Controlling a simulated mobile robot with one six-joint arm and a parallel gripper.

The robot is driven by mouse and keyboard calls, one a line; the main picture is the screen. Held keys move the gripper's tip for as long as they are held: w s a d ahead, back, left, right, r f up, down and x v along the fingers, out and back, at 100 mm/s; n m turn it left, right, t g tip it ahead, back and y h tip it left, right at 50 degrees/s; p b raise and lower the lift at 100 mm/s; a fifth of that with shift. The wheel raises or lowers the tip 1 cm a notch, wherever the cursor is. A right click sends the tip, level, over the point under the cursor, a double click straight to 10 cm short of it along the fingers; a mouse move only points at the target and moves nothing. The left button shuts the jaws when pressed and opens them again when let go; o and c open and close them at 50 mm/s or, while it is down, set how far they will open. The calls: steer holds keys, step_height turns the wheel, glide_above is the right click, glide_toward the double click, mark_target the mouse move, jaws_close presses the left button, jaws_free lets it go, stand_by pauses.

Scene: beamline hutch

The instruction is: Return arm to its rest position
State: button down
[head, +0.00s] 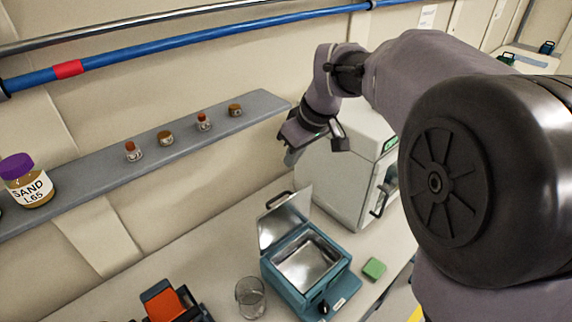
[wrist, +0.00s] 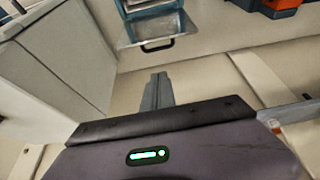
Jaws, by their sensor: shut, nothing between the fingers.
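My gripper (head: 291,157) hangs at the end of my folded arm, in front of the white cabinet and past the right end of the wall shelf in the head view. In the wrist view the fingers of my gripper (wrist: 158,77) are together, with nothing between them. My arm fills the right side of the head view. The gripper is in the air, above the bench and apart from the teal box.
A grey shelf (head: 85,184) holds a sand jar (head: 27,184) and several small vials. On the bench stand a teal box with its lid open (head: 335,277), a glass beaker (head: 250,295), a green block (head: 374,268) and an orange-black item (head: 165,304). The white cabinet (head: 335,180) stands close by.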

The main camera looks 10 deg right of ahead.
steer(key=s+f+m+t+b, duration=0.1)
steer(key=s+f+m+b, duration=0.4)
steer(key=s, duration=0.8)
steer(key=s+f+m+t+b, duration=0.1)
steer(key=s+f+m+b, duration=0.5)
steer(key=s, duration=0.8)
step_height(320, 180, down, 4)
steer(key=d+b, duration=0.1)
steer(key=b, duration=0.2)
steer(key=shift+s+r+h, duration=0.2)
steer(key=shift+h, duration=0.1)
steer(key=shift+a, duration=0.1)
